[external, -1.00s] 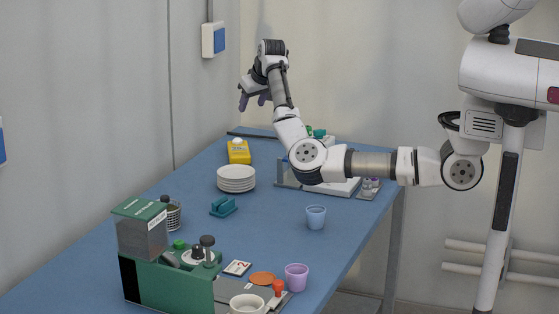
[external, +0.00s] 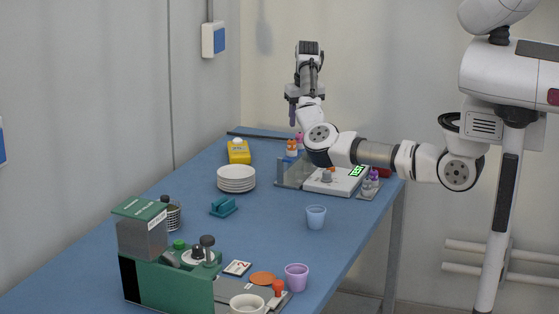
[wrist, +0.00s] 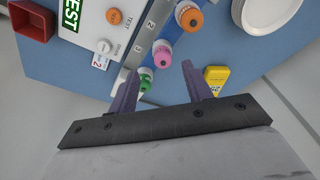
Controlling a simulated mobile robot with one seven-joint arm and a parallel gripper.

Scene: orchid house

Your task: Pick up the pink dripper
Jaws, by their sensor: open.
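The pink dripper (wrist: 162,54) is a small bottle with a pink cap, in a row along a numbered grey rack (wrist: 150,38). In the wrist view it stands between an orange-capped bottle (wrist: 188,17) and a green-capped one (wrist: 146,82). In the external view its pink top (external: 299,138) shows at the back of the table, beside my forearm. My gripper (wrist: 160,71) is open and empty, with its two fingers apart and the pink dripper ahead of the gap. In the external view my gripper (external: 292,112) hangs above the rack, pointing down.
A white device with a green display (external: 338,181) stands right of the rack. A yellow box (external: 239,152) and stacked white plates (external: 236,178) stand to the left.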

